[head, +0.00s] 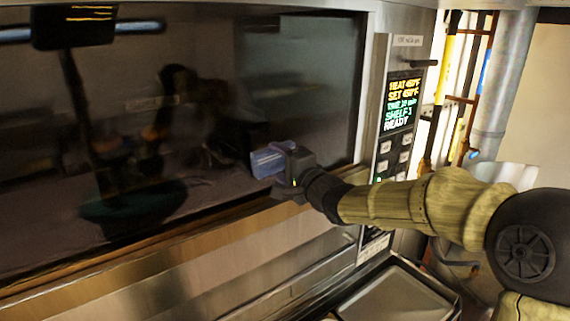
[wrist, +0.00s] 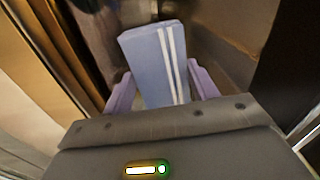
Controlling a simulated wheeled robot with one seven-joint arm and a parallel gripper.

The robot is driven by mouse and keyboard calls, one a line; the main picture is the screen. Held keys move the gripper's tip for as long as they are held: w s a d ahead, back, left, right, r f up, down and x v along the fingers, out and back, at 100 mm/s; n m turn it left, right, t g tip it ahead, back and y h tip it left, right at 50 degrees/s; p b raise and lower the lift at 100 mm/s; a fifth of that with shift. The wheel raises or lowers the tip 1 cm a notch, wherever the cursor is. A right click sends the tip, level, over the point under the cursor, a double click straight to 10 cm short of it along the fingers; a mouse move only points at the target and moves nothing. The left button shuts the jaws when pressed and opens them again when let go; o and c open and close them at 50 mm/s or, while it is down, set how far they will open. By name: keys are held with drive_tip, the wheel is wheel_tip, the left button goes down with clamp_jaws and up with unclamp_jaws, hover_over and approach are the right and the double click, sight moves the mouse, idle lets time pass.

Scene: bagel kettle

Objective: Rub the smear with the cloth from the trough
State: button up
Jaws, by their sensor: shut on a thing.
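My gripper (head: 277,172) is at the lower right part of the dark glass of the oven front. It is shut on a blue folded cloth (head: 267,159), which is at or very near the glass; I cannot tell whether it touches. In the wrist view the cloth (wrist: 150,62) is a blue block with two white stripes, held between the two purple fingers of my gripper (wrist: 162,88). The smear cannot be clearly made out; a greyish hazy area (head: 300,70) shows on the upper right of the glass. The trough is not clearly identifiable.
The dark glass (head: 150,130) mirrors my body. A control panel (head: 398,125) with a lit display is right of it. A metal ledge (head: 200,245) runs below. A tray (head: 400,295) sits at the bottom right. Pipes (head: 500,85) stand at the far right.

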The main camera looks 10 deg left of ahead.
sight(264, 165)
drive_tip(key=shift+s+a+b, duration=0.75)
drive_tip(key=shift+s+a, duration=0.45)
drive_tip(key=shift+s, duration=0.25)
drive_tip(key=shift+r+p, duration=0.1)
drive_tip(key=shift+p, duration=0.25)
drive_tip(key=shift+w+d, duration=0.15)
drive_tip(key=shift+w+d+p, duration=0.1)
drive_tip(key=shift+w+p, duration=0.05)
drive_tip(key=shift+p, duration=0.2)
drive_tip(key=shift+w+d+r+p, duration=0.15)
drive_tip(key=shift+w+d+p, duration=0.65)
drive_tip(key=shift+w+p, duration=0.2)
drive_tip(key=shift+w+d, duration=0.15)
drive_tip(key=shift+d, duration=0.05)
